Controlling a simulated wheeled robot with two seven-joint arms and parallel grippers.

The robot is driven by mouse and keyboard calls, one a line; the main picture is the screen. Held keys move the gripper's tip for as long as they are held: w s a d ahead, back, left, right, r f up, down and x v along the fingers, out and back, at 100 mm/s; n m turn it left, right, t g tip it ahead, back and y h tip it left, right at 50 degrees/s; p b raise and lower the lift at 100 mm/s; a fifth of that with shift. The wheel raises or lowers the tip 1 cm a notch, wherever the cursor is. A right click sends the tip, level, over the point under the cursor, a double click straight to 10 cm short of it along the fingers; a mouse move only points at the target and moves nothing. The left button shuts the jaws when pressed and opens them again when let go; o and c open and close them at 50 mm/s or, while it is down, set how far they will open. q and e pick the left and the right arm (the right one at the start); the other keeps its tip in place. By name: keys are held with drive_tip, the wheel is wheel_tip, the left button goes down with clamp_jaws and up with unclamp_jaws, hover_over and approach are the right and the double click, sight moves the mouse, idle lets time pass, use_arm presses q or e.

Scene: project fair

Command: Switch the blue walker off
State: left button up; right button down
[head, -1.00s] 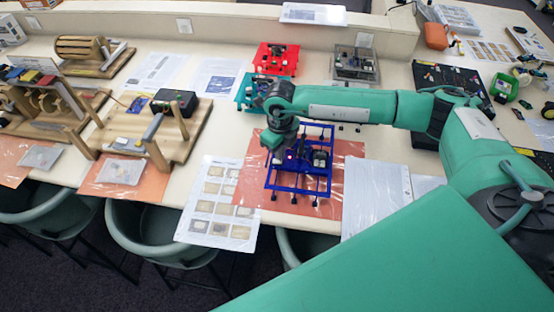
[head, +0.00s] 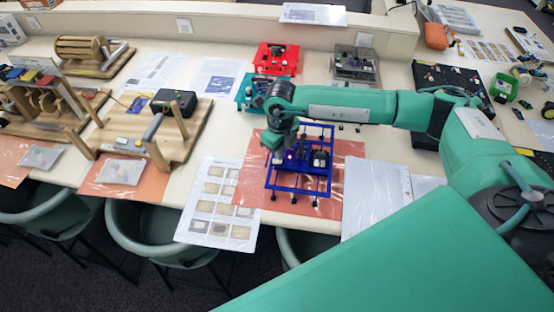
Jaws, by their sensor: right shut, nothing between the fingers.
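The blue walker (head: 298,183) is a blue open frame on legs, standing on the orange sheet on the table in the middle of the head view. Dark parts sit on its top, and a small reddish light shows near its middle. My right gripper (head: 273,150) points down over the walker's back left corner, shut and empty. Its fingertips are small and partly hidden by the wrist, so I cannot tell whether they touch the walker. The walker's switch cannot be made out. My left gripper is not in view.
A red walker (head: 276,57), a teal walker (head: 247,96) and a grey device (head: 355,65) stand behind. Wooden machines (head: 190,140) fill the left side. A printed sheet (head: 217,215) lies left of the walker and papers (head: 375,190) lie right. Chairs line the front edge.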

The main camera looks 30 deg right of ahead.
drive_tip(key=shift+f+b, duration=0.85)
drive_tip(key=shift+f, duration=0.1)
idle(0.7)
drive_tip(key=shift+r+p, duration=0.4)
drive_tip(key=shift+r, duration=0.35)
drive_tip(key=shift+r+p, duration=1)
drive_tip(key=shift+r, duration=1.75)
drive_tip(key=shift+f, duration=0.1)
